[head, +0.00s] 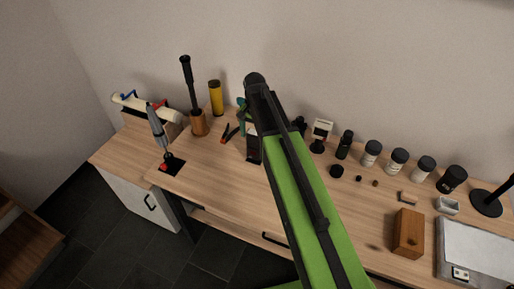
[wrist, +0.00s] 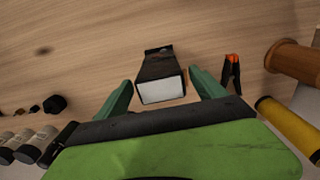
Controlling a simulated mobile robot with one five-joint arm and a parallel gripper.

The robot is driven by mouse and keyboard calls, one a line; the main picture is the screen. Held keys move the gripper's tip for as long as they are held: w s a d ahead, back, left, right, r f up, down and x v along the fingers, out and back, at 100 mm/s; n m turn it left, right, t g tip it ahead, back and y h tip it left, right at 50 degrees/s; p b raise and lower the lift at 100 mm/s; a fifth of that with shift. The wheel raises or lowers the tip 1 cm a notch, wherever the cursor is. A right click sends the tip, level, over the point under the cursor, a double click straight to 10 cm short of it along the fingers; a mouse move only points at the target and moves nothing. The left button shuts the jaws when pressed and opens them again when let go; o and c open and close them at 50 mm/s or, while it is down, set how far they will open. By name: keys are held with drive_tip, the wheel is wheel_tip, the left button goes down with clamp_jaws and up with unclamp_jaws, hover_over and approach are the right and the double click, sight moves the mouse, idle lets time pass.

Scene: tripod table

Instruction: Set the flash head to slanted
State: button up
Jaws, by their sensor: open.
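The camera flash shows in the wrist view with a black flash head (wrist: 160,68) and a pale front window (wrist: 162,90) turned toward my gripper. In the head view the flash (head: 253,151) is a dark block on the table, partly hidden by my arm. My gripper (wrist: 160,77) is open, with one green finger to each side of the flash head in the picture. Gaps show between the fingers and the head, and nothing is held. I cannot tell the exact tilt of the head.
An orange-tipped clamp (wrist: 232,72) lies close to the right finger. A yellow cylinder (head: 216,98) and a wooden-based tool (head: 198,124) stand to the left. The front middle tabletop is clear.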

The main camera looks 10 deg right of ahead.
wheel_tip(320, 180, down, 2)
drive_tip(key=shift+f+b, duration=0.2)
drive_tip(key=shift+b, duration=0.35)
drive_tip(key=shift+r, duration=0.15)
